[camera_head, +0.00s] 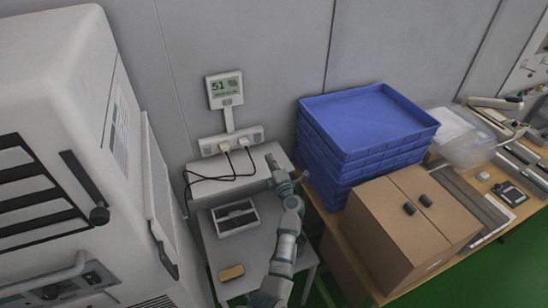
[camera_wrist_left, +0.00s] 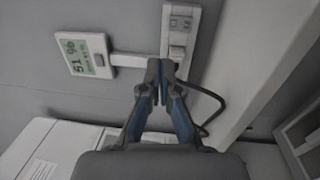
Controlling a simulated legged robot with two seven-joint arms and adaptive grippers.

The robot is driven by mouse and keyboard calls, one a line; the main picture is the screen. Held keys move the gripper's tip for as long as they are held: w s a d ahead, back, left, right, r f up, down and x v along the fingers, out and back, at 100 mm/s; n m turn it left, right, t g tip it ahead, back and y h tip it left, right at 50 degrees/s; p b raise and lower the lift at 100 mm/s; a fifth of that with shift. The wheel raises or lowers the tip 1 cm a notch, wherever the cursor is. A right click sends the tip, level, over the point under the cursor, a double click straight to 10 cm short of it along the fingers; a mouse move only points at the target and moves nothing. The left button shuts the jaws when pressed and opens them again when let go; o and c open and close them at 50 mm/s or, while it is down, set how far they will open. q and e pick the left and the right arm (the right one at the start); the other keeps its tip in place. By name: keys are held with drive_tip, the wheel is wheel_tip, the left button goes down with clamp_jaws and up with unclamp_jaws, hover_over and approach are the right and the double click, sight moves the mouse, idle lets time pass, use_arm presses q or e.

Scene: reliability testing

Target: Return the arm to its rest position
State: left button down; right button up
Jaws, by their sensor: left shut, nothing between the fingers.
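My left arm reaches up from the bottom middle of the head view, over a small grey table. Its gripper (camera_head: 271,163) is at the arm's far end, near the wall and just right of the power strip (camera_head: 231,140). In the left wrist view the two dark fingers with blue inner sides (camera_wrist_left: 159,82) meet at the tips, shut with nothing between them. The power strip (camera_wrist_left: 180,32) shows just beyond the fingertips there; I cannot tell the gap. My right gripper is not in view.
A wall display (camera_head: 224,90) hangs above the strip, with plugs and black cables below. A white machine (camera_head: 60,120) fills the left. Stacked blue crates (camera_head: 368,122) and a cardboard box (camera_head: 410,225) stand close right of the arm. A tray (camera_head: 235,217) and a tan block (camera_head: 231,272) lie on the table.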

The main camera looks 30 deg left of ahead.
use_arm(q)
drive_tip(key=s+d+m+t+h, duration=0.3)
drive_tip(key=d+m+t+h, duration=0.45)
drive_tip(key=m, duration=0.45)
drive_tip(key=s+d+f+m+g+h, duration=0.4)
drive_tip(key=s+d+f+m+h, duration=0.65)
drive_tip(key=s+f+m, duration=0.2)
drive_tip(key=s+d+f+m+g, duration=0.2)
drive_tip(key=s+f+m+g, duration=0.2)
drive_tip(key=s+f+g, duration=0.55)
drive_tip(key=s+a+f+m+g+y, duration=0.1)
drive_tip(key=s+a+f+g+y, duration=0.1)
drive_tip(key=s, duration=0.8)
drive_tip(key=s+a+f+m+g+y, duration=0.1)
drive_tip(key=s, duration=0.9)
wheel_tip(320, 180, down, 19)
drive_tip(key=g, duration=0.1)
drive_tip(key=s+f, duration=0.4)
drive_tip(key=f, duration=0.3)
drive_tip(key=s+a+f, duration=0.1)
drive_tip(key=s+f, duration=0.3)
drive_tip(key=f, duration=0.4)
drive_tip(key=shift+s+g, duration=0.3)
drive_tip(key=shift+g, duration=0.1)
